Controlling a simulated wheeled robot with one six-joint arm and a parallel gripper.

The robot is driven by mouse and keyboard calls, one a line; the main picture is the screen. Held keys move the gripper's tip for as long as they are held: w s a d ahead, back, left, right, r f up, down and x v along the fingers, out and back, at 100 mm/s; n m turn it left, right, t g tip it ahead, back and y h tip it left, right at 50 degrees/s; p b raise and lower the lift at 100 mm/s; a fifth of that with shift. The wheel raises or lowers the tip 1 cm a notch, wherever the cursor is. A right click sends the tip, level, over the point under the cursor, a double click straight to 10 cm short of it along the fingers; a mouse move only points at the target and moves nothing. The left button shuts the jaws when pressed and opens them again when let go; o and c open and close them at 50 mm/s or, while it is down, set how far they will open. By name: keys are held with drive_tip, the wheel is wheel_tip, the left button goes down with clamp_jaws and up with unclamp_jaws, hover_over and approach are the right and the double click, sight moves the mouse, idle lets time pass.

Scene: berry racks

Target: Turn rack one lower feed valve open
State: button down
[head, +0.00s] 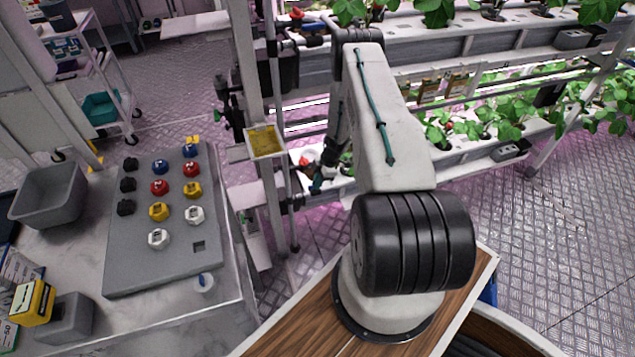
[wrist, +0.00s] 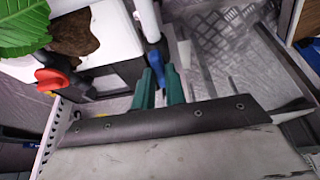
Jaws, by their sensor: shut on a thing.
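A blue valve handle (wrist: 153,57) shows in the wrist view at the lower end of a white pipe (wrist: 147,18). It looks roughly in line with that pipe. My gripper (wrist: 160,84) has its two green fingers close together around the lower part of the handle, which they partly hide. In the head view my gripper (head: 318,184) is low at the near end of the rack (head: 455,158), largely hidden by my own arm. The handle cannot be made out there.
A red handle (wrist: 57,76) sits left of the fingers in the wrist view, below a plant leaf (wrist: 22,25). A yellow card (head: 264,141) hangs by the rack post. A bench (head: 225,270) with a grey knob board (head: 150,265) stands left. The floor right is clear.

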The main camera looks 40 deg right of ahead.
drive_tip(key=c, duration=1.4)
unclamp_jaws()
drive_tip(key=shift+c, duration=0.2)
